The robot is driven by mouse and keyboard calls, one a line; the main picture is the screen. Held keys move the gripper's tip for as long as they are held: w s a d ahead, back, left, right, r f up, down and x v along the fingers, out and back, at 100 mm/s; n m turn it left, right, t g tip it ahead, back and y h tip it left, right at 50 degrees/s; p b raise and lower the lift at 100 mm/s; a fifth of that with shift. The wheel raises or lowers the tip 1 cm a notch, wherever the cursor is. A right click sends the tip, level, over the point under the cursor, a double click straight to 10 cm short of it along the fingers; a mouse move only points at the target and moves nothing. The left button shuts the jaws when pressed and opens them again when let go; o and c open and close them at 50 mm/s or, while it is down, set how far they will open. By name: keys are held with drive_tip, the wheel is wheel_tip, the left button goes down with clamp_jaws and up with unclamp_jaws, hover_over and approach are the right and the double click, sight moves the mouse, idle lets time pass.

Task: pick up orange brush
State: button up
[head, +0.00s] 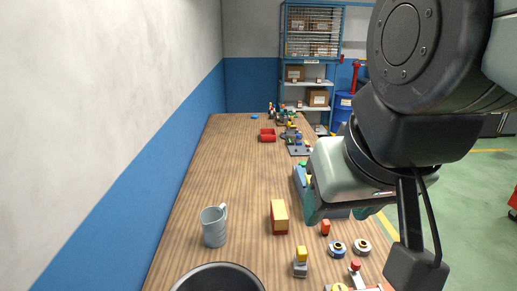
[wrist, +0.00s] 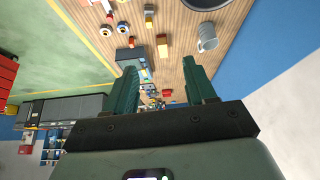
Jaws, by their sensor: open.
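A block-shaped thing with an orange-tan upper part and a red lower part (head: 279,216) stands on the wooden table, right of the grey mug. It may be the orange brush, but I cannot tell for sure. It also shows in the wrist view (wrist: 162,46), above the gap between the fingers. My gripper (head: 340,212) is above the table, to the right of this block and apart from it. In the wrist view its two teal fingers (wrist: 162,78) are spread with nothing held between them. The gripper and arm hide part of the table's right side in the head view.
A grey mug (head: 214,227) and a dark round container (head: 218,279) stand at the near left. Small coloured pieces, including a yellow-topped one (head: 300,262), lie near right. A red thing (head: 267,135) and several small items are at the far end. The table's left-middle is clear.

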drive_tip(key=w, duration=0.5)
drive_tip(key=g, duration=0.1)
hover_over(327, 222)
drive_tip(key=s, duration=0.3)
wheel_tip(327, 222, down, 33)
drive_tip(key=x, duration=0.5)
drive_tip(key=shift+s+d+f, duration=0.15)
drive_tip(key=shift+d, duration=0.2)
drive_tip(key=shift+a+x, duration=0.2)
drive_tip(key=shift+x, duration=1.35)
drive_tip(key=shift+a+x, duration=0.2)
drive_tip(key=shift+x, duration=1.35)
